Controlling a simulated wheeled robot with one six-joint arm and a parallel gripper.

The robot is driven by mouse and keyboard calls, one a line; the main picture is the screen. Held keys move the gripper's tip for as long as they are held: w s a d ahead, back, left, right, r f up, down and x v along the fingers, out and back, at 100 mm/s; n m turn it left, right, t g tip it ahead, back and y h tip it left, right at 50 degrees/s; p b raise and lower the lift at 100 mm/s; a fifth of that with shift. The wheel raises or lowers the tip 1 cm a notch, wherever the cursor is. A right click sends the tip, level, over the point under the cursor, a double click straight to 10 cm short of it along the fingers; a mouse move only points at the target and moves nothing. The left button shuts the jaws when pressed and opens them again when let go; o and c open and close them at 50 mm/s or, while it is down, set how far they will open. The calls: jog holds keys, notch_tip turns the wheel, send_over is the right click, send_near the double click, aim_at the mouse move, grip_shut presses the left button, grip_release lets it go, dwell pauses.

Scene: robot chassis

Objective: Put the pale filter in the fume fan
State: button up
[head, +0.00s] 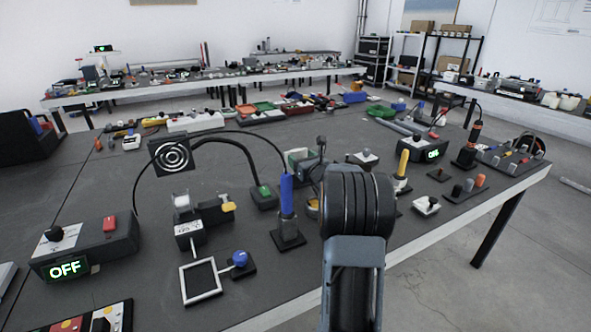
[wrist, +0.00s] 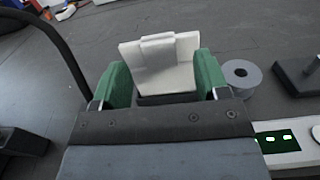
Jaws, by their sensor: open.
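In the wrist view the pale filter (wrist: 160,66), a white block with a raised middle tab, stands between the green fingers of my gripper (wrist: 162,74). The fingers are open on either side of it, close to its edges; I cannot tell whether either touches. Its lower part is hidden by the gripper body. In the head view my gripper (head: 304,160) is at the table's middle, partly hidden by my arm.
A blue-handled tool (head: 287,196) stands in front of my gripper. A grey reel (wrist: 241,76) lies right of the fingers in the wrist view. A black box reading OFF (head: 86,248) is at the front left. Bare table lies left of the fan.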

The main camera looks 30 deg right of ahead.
aim_at(297, 153)
jog(key=shift+w+d+r, duration=0.15)
jog(key=shift+w+d, duration=0.05)
jog(key=shift+w, duration=1.2)
jog(key=shift+w+d+r, duration=0.1)
jog(key=shift+w+d, duration=0.05)
jog(key=shift+w, duration=1.2)
jog(key=c, duration=1.2)
jog(key=shift+r, duration=0.1)
